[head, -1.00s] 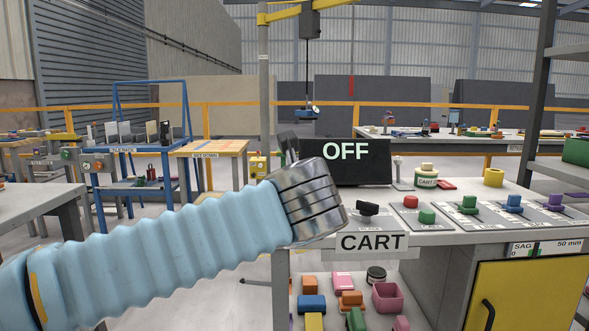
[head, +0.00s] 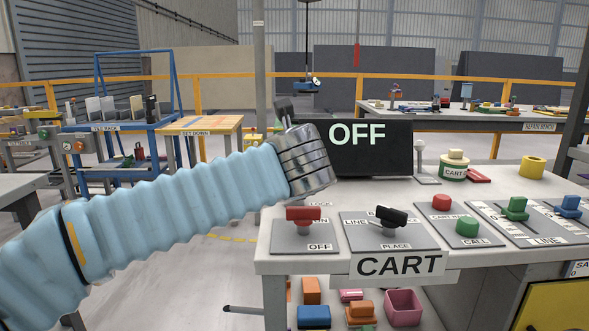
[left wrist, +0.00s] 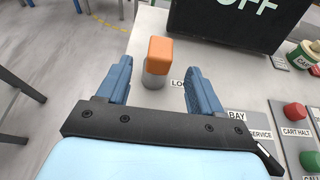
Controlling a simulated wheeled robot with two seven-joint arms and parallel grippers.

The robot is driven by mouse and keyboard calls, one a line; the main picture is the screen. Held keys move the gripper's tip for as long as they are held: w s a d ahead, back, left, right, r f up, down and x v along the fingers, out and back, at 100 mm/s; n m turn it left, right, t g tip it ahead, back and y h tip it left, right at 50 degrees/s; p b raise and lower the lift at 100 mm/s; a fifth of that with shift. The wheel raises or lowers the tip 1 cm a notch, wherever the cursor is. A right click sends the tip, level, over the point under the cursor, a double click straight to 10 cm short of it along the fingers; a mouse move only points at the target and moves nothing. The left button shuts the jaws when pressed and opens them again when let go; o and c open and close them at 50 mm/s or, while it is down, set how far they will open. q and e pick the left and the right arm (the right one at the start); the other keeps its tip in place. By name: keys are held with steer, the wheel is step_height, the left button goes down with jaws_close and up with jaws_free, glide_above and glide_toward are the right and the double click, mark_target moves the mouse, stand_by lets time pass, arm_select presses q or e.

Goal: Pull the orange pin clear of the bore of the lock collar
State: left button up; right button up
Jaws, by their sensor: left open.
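The orange pin (left wrist: 160,48) has a block-shaped head and stands upright in the left wrist view. Below it is the grey, round lock collar (left wrist: 154,76), on the light bench top beside a partly covered label. The pin's head is above the collar; its shank and the bore are hidden. My left gripper (left wrist: 158,68) is open, with one blue finger on each side of the collar and gaps to both. In the head view my left gripper (head: 284,110) is mostly hidden behind its own wrist, and the pin and collar are not visible there. My right gripper is not in view.
The dark OFF display (head: 365,148) stands close behind and right of the wrist. A red-handled switch (head: 303,214) and a black-handled switch (head: 390,216) stick up near the front edge. Red and green buttons (head: 441,203) lie further right. Left of the bench is open floor.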

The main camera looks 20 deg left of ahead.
arm_select(q)
steer(key=x, duration=0.9)
steer(key=c, duration=1.2)
steer(key=shift+r, duration=0.1)
